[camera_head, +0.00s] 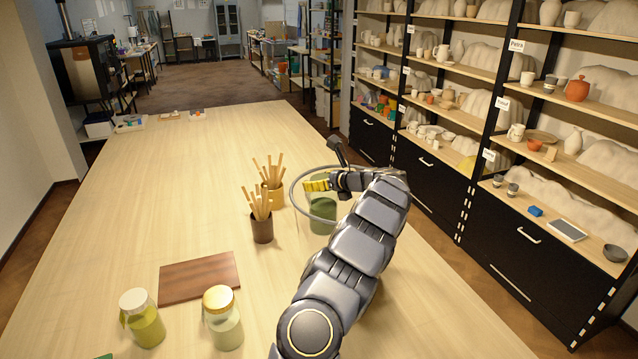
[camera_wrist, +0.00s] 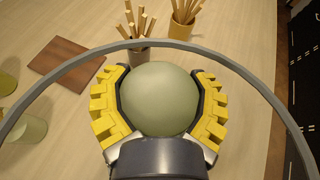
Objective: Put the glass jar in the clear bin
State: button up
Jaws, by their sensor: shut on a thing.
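A green jar (camera_head: 322,212), which looks like the glass jar, is in my gripper (camera_head: 330,182). In the wrist view its round green top (camera_wrist: 160,98) fills the space between the yellow-padded fingers, which are shut on it from both sides. A thin grey ring (camera_head: 293,190) looks like the rim of the clear bin; its walls barely show. The rim also arcs across the wrist view (camera_wrist: 150,42). My gripper and the jar appear within the ring. I cannot tell whether the jar touches the bin's floor.
A dark cup of sticks (camera_head: 262,230) and a tan cup of sticks (camera_head: 273,193) stand just left of the ring. Two lidded jars (camera_head: 145,325) (camera_head: 224,328) and a brown board (camera_head: 199,277) are at the front left. The far table is mostly clear.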

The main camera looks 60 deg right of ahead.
jog(key=shift+f, duration=0.35)
jog(key=shift+f, duration=0.5)
jog(key=o, duration=1.2)
jog(key=r+v, duration=0.1)
jog(key=v, duration=1.1)
